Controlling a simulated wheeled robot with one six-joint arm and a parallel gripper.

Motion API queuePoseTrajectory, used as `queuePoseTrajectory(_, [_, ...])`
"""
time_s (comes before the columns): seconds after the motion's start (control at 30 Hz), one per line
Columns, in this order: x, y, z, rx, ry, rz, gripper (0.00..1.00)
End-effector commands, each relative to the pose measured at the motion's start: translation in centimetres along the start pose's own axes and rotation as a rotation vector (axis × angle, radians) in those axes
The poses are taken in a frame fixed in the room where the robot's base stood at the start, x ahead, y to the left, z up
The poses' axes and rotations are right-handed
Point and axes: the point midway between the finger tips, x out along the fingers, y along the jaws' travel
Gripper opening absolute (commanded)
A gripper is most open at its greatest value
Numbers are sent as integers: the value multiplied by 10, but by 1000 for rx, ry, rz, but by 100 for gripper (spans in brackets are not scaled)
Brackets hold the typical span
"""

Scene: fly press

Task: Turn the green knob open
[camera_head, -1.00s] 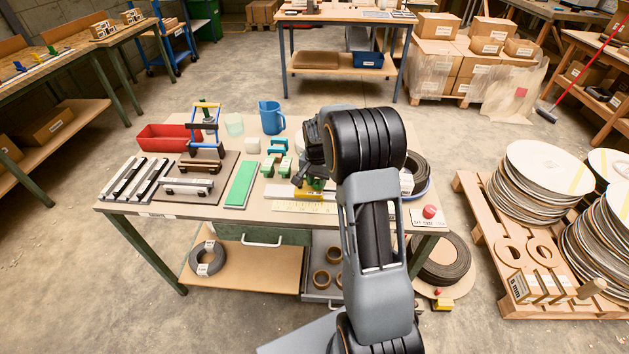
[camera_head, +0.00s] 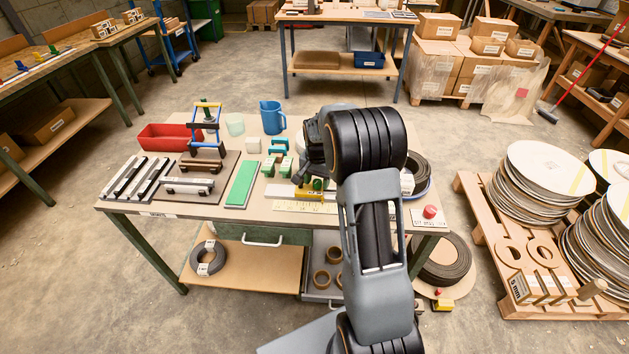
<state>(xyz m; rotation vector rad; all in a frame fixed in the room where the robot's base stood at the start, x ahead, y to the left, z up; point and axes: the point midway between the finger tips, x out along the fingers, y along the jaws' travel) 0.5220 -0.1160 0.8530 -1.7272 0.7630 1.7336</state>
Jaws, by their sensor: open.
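A small green knob (camera_head: 317,184) shows just below my gripper, above a yellow block (camera_head: 309,195) near the front of the table. My gripper (camera_head: 306,178) points down over it, and its jaws are open. The wrist and arm hide much of the knob and the area to its right, so I cannot tell whether the jaws touch the knob or stand around it.
The worktable (camera_head: 222,210) carries two green blocks (camera_head: 277,166) left of my gripper, a green strip (camera_head: 242,184), a blue jug (camera_head: 272,117), a red tray (camera_head: 168,137) and a small blue-framed press (camera_head: 207,135). A red button (camera_head: 430,211) sits at the right corner.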

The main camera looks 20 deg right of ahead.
Motion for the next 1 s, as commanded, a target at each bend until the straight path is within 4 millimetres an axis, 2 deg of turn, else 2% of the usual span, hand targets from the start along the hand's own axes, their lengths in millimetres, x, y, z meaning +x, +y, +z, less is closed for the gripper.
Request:
queuePoseTrajectory(0.4, [-79, -1, -2, 2, 7, -6, 57])
queuePoseTrajectory(0.6, [-112, -1, -1, 1, 5, -5, 57])
queuePoseTrajectory(0.8, [-130, -1, -1, 0, 2, -3, 57])
queuePoseTrajectory(1.0, [-136, -1, -1, 1, 1, -2, 57])
